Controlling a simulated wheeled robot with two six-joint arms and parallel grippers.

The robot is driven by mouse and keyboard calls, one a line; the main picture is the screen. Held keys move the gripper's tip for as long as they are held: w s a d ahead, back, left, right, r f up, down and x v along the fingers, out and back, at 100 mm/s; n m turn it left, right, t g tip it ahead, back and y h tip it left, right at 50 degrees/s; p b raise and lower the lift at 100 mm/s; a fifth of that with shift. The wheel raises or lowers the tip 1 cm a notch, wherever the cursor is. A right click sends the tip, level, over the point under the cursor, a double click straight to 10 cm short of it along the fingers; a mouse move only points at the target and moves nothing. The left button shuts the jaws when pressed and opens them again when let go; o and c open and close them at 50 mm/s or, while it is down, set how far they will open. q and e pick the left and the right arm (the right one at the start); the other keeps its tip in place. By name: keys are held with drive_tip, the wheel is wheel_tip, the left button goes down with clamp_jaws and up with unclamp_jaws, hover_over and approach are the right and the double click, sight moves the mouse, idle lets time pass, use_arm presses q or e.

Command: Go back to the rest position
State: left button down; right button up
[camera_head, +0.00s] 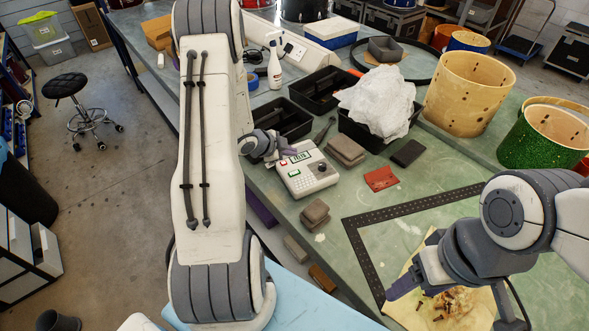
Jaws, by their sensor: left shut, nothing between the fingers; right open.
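My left arm comes in from the left and crosses the view upright. My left gripper (283,153) is shut and empty, at the back edge of a white control box (306,176) with a small display and a dark knob. I cannot tell whether it touches the box. My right gripper (395,291) is at the lower right, over the edge of a yellowish sheet (405,313) with small brown bits (447,303) on it. It is open and I see nothing held in it; its far finger is partly hidden.
A green bench (270,205) fills the middle. A black square ruler (362,262) lies by my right gripper. Black trays (323,90), a white crumpled cloth (376,103), grey blocks (345,150), a spray bottle (275,67), a wooden drum shell (468,92) and a green drum (545,137) stand around.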

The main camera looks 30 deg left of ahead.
idle(0.7)
use_arm(q)
drive_tip(key=s+d+r+n+g+y+b, duration=0.15)
drive_tip(key=d+r, duration=0.25)
drive_tip(key=d, duration=0.4)
drive_tip(key=s+d+r+n+g+y+b, duration=0.1)
drive_tip(key=d+r+g, duration=0.1)
drive_tip(key=d+r, duration=0.5)
drive_tip(key=s+d+r+g, duration=0.1)
drive_tip(key=s+d, duration=0.4)
drive_tip(key=s, duration=0.4)
drive_tip(key=s+d+r+n+g+h+b, duration=0.1)
drive_tip(key=s+d+g, duration=0.1)
drive_tip(key=s+d, duration=0.3)
drive_tip(key=s+d+r+n+g+b, duration=0.1)
drive_tip(key=s+d, duration=0.5)
drive_tip(key=s, duration=0.7)
drive_tip(key=shift+s+g, duration=0.2)
drive_tip(key=shift+g, duration=0.55)
